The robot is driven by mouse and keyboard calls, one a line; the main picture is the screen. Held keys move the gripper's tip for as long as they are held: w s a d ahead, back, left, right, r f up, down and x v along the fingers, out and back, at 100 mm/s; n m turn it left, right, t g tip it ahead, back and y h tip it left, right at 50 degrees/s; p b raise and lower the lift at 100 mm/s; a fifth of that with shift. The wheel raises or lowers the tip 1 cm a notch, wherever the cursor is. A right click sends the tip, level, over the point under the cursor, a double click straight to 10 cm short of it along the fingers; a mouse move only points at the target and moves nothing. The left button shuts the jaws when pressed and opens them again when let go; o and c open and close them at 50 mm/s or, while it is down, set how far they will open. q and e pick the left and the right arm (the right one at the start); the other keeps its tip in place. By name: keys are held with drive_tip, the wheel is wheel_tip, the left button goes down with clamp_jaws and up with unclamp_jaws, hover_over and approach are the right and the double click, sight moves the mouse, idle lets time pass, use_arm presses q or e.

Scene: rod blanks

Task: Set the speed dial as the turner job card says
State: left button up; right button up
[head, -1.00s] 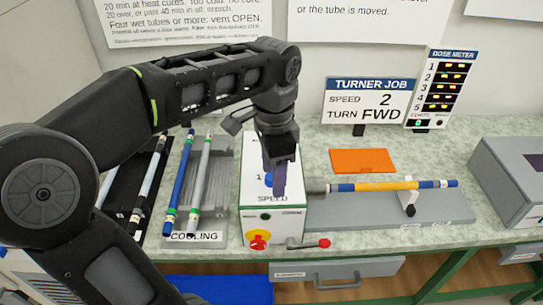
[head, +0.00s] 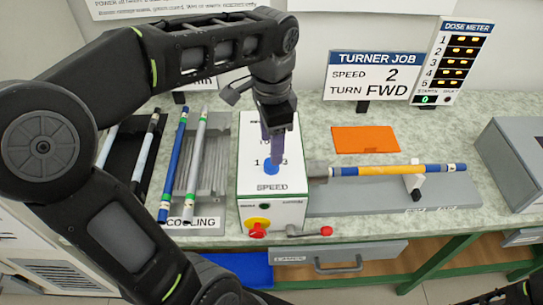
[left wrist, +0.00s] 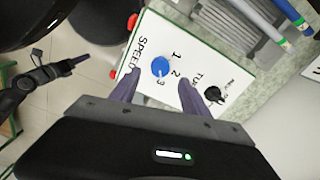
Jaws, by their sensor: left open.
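The blue speed dial (head: 271,167) sits on the white top of the turner box (head: 256,187), above the word SPEED. In the left wrist view the dial (left wrist: 160,67) has 1, 2 and 3 printed beside it; its pointer is too small to read. My left gripper (head: 273,150) points down over the dial, its fingers open; in the wrist view they spread apart with the dial beyond, between them. The job card (head: 368,77) reads SPEED 2, TURN FWD.
A black turn knob (left wrist: 213,94) is on the same panel. The box front has a red and yellow knob (head: 257,229) and a red-tipped lever (head: 325,231). A blue and yellow rod (head: 390,170) extends right. The cooling rack (head: 206,215) with rods stands left.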

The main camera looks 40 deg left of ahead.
use_arm(q)
wheel_tip(320, 180, down, 6)
drive_tip(key=shift+r, duration=0.15)
drive_tip(key=shift+c, duration=0.4)
clamp_jaws()
